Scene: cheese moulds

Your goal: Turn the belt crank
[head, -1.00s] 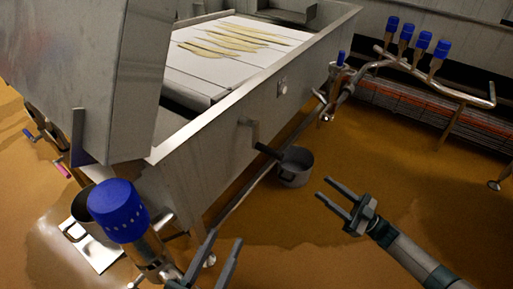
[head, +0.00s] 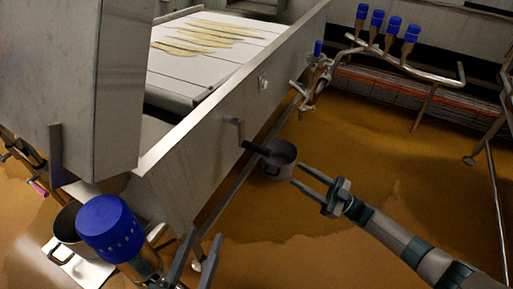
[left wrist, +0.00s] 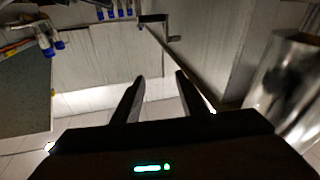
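The belt crank (head: 236,128) is a bent metal arm with a black handle (head: 256,149) on the side wall of the long metal trough. It also shows at the top of the left wrist view (left wrist: 158,20). My right gripper (head: 299,175) is open and empty, to the right of the handle and a little lower in the picture. Its fingers point left, apart from the crank. My left gripper (head: 204,236) is open and empty near the bottom of the head view. In the left wrist view its two fingers (left wrist: 160,78) stand apart with nothing between them.
The metal trough (head: 205,128) carries a pale belt (head: 195,62) with yellowish strips. A grey pot (head: 279,160) stands on the floor behind the handle. A blue-capped post (head: 110,228) stands at lower left. Pipes with blue handles (head: 393,25) are at upper right. Brown floor lies open at right.

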